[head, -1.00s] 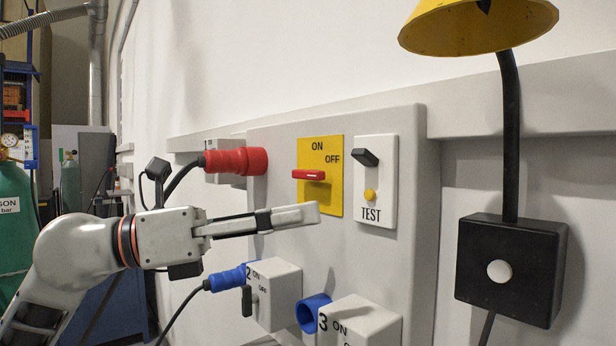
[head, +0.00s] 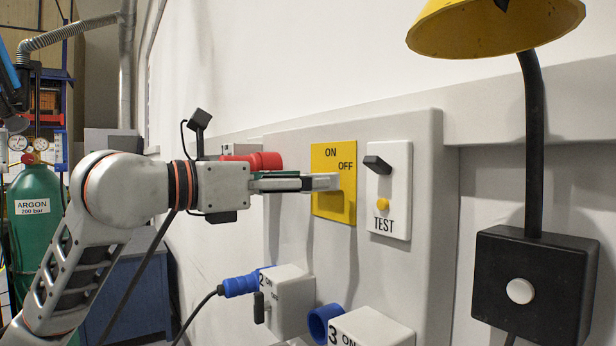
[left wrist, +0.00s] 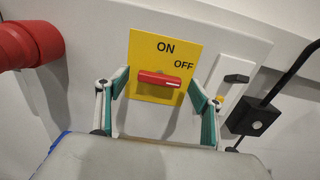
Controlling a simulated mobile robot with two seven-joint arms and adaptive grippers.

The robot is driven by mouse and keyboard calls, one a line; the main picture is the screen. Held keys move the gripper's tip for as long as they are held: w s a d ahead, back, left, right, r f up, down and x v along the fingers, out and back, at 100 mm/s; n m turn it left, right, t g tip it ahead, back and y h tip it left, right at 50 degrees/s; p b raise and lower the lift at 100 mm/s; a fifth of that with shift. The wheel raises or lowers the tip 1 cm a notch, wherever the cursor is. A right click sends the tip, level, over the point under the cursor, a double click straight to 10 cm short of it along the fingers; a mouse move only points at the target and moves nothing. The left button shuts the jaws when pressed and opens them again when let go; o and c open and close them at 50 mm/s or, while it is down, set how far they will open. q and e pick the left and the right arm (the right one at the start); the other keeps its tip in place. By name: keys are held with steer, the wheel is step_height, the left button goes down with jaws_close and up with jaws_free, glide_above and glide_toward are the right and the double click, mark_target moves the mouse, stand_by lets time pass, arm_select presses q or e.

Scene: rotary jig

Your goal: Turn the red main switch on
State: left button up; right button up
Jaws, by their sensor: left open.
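The red switch handle (left wrist: 160,78) lies nearly crosswise on a yellow plate (head: 334,205) marked ON at the top and OFF at the upper right. In the left wrist view its right end lies just below the OFF mark. My left gripper (head: 325,181) is open in front of the plate and hides the handle in the head view. In the left wrist view the handle shows between the two spread fingers (left wrist: 160,82), with a gap on each side. I cannot tell how far the fingertips are from the plate. My right gripper is not in view.
A white TEST box (head: 388,218) with a black lever and yellow button is right of the plate. A red plug (head: 262,160) is to its left. Boxes 2 (head: 290,300) and 3 (head: 370,330) stand out below. A yellow lamp (head: 490,30) hangs at upper right.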

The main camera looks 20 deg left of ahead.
arm_select(q)
steer(key=shift+w+d, duration=0.3)
steer(key=shift+w, duration=0.05)
steer(key=c, duration=1.1)
